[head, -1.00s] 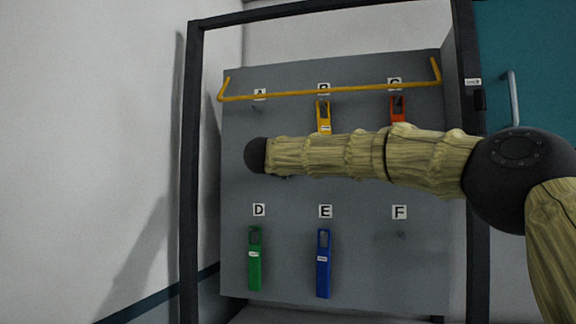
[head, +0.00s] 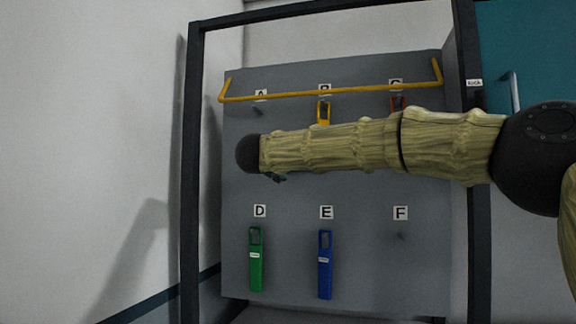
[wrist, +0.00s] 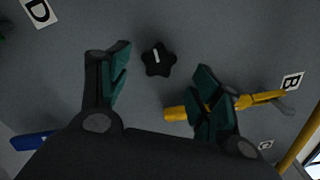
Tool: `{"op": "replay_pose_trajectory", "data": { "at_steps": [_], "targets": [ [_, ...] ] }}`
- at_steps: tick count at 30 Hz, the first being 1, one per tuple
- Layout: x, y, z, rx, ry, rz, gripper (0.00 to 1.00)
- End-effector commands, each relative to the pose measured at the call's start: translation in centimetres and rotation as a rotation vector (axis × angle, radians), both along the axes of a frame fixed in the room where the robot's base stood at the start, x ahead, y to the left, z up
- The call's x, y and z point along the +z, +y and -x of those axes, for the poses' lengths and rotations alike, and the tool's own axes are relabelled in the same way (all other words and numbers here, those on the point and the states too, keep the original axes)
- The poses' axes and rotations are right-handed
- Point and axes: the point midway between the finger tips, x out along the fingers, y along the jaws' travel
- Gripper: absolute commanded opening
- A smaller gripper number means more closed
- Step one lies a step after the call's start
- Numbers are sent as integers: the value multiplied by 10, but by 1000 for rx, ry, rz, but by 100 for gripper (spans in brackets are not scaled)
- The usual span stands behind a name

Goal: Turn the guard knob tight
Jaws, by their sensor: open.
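The guard knob (wrist: 159,60) is a black star-shaped knob with a pale mark on top, set on the grey board. It shows in the wrist view, between and just beyond my open fingertips, with no finger visibly touching it. My gripper (wrist: 162,64) is open and empty, its dark fingers with green pads on either side of the knob.
The grey board (head: 330,200) has a yellow rail (head: 330,92) across its top.

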Motion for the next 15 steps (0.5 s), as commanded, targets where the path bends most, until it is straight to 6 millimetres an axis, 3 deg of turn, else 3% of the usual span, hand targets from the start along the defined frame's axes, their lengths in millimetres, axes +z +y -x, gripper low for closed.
{"op": "replay_pose_trajectory", "data": {
  "at_steps": [6, 15],
  "targets": [
    [0, 9, 38, 2, -1, 1, 64],
    [-1, 17, 65, 1, 1, 0, 64]
  ]
}}
